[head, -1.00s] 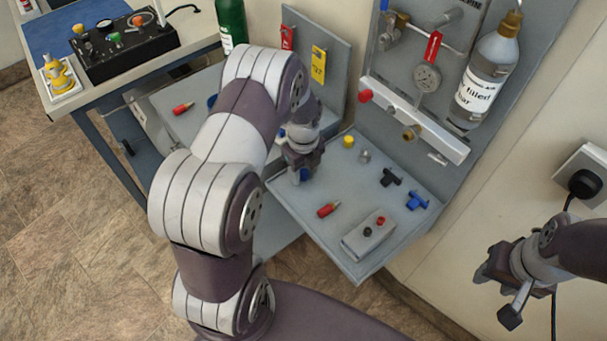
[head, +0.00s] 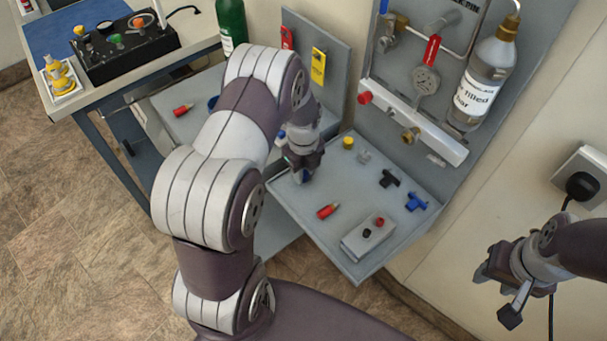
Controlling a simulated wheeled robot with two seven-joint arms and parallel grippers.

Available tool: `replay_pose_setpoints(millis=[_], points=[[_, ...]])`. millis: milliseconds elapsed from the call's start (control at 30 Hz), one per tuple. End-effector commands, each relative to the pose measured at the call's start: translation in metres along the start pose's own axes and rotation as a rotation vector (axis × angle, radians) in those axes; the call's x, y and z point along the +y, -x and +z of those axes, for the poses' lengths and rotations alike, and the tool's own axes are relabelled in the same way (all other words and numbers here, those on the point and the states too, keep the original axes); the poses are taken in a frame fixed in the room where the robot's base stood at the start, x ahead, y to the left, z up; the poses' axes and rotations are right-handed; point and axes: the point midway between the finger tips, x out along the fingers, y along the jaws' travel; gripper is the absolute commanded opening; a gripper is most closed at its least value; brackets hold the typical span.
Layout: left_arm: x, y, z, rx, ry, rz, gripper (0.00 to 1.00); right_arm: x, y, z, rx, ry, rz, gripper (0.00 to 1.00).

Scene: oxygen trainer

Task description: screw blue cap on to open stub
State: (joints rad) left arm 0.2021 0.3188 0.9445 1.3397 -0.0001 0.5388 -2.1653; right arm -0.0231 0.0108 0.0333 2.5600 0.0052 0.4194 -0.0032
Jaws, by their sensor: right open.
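My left gripper (head: 300,177) points down over the left part of the tray. A small dark blue piece, perhaps the blue cap (head: 306,177), shows at its fingertips. The fingers mostly hide it, so I cannot tell whether they are shut on it. My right gripper (head: 484,279) is open and empty at the lower right, away from the tray.
The grey tray (head: 290,208) holds a red-tipped piece (head: 327,211), a yellow cap (head: 348,143), a black tee (head: 390,178), a blue tee (head: 417,201) and a grey box (head: 368,237). A bottle (head: 482,85) hangs right of the rail.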

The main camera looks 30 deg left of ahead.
Motion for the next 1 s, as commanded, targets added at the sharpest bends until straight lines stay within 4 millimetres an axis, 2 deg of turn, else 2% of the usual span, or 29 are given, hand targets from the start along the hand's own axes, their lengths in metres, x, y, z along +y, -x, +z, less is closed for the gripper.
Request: replay_pose_setpoints(millis=[267, 600, 1000], points=[[0.0, 0.006, 0.0, 0.0, 0.0, 0.0, 0.01, 0.0, 0.005, -0.001, 0.0, 0.0, 0.0, 0.43], [0.0, 0.042, 0.0, -0.001, 0.0, -0.001, 0.01, 0.0, 0.039, -0.005, 0.0, 0.0, 0.0, 0.43], [0.0, 0.04, 0.0, 0.0, 0.0, 0.0, 0.01, 0.0, 0.037, -0.004, 0.0, 0.0, 0.0, 0.43]])
